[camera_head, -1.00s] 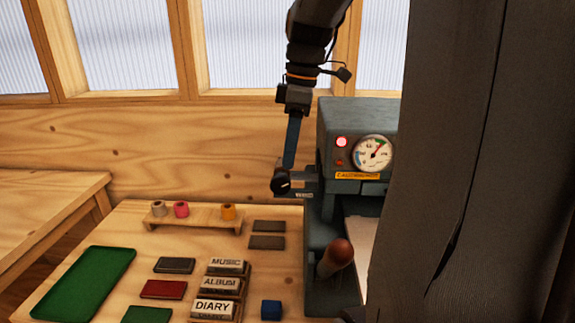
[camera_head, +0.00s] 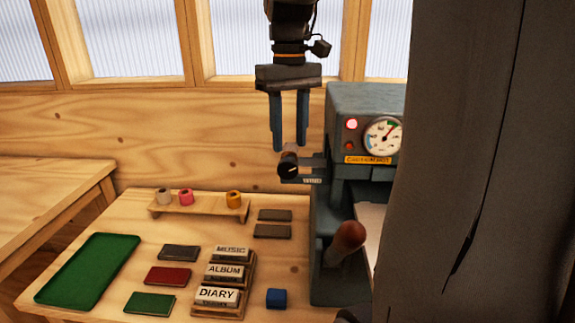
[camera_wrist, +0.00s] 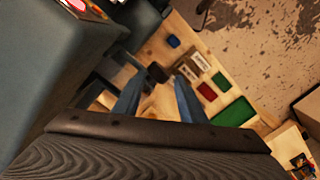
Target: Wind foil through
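The stamping machine (camera_head: 345,110) stands at the right, with a dial (camera_head: 383,136) and a lit red lamp. A black knob (camera_head: 288,167) on a bracket juts from its left side. It seems to be the black piece in the wrist view (camera_wrist: 157,73). My gripper (camera_head: 290,147) points down just above the knob, its two blue fingers apart. A small pinkish-grey part shows between the fingertips; I cannot tell whether they touch it. The wrist view shows the fingers spread (camera_wrist: 157,97). Grey (camera_head: 164,196), pink (camera_head: 186,198) and gold (camera_head: 233,199) foil rolls stand on a wooden rack (camera_head: 197,213).
A brown-handled lever (camera_head: 346,241) stands at the machine's front. Type blocks (camera_head: 218,296), dark, red and green covers, a blue cube (camera_head: 276,298) and a green tray (camera_head: 88,270) lie on the table. A dark panel (camera_head: 455,160) blocks the right side of the head view.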

